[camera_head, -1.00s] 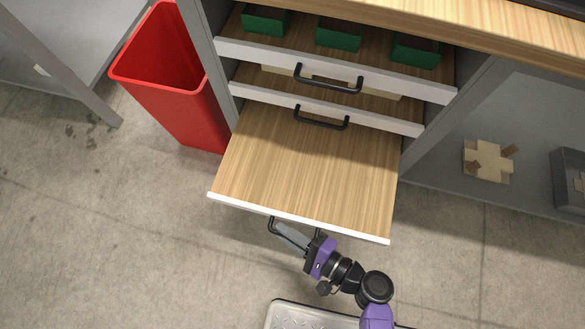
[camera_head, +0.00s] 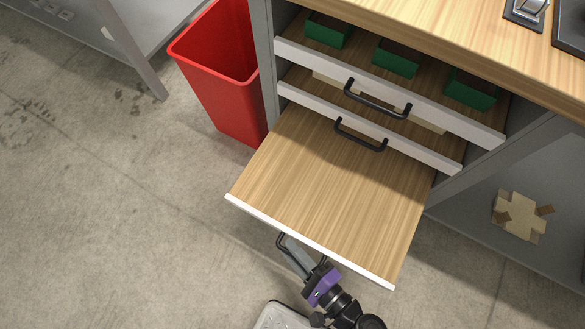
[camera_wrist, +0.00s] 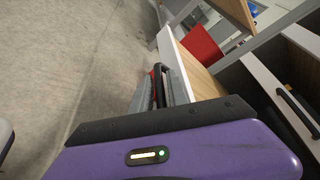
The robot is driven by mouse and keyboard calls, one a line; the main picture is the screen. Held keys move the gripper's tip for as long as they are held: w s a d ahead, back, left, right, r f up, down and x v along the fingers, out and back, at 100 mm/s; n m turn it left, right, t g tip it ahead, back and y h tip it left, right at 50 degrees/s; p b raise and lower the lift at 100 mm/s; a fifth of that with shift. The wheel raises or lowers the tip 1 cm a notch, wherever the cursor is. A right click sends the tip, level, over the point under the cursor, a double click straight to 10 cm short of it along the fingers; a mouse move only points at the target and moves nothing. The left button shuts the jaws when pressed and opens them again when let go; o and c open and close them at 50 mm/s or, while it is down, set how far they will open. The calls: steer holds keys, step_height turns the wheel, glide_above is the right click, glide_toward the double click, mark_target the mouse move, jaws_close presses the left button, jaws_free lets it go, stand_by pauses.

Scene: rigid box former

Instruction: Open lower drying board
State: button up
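The lower drying board (camera_head: 335,190) is a bare wooden board with a white front edge, pulled well out of the cabinet below two other boards. Its black handle (camera_head: 282,243) is under the white front. My gripper (camera_head: 290,250) is at this handle. In the wrist view the board (camera_wrist: 200,75) lies ahead, and the handle (camera_wrist: 158,88) sits between the fingers of my gripper (camera_wrist: 163,85), which look closed around it. The far fingertip is partly hidden by the board front in the head view.
The middle board (camera_head: 375,128) and the upper board, which holds several green boxes (camera_head: 397,58), stick out less. A red bin (camera_head: 222,75) stands left of the cabinet. A cardboard cross-shaped blank (camera_head: 520,215) lies on a shelf at right. The floor in front is clear.

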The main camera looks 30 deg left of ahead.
steer(key=p+v, duration=0.1)
steer(key=v, duration=0.6)
steer(key=shift+d+p, duration=0.35)
steer(key=shift+d, duration=0.05)
steer(key=shift+s+r, duration=0.1)
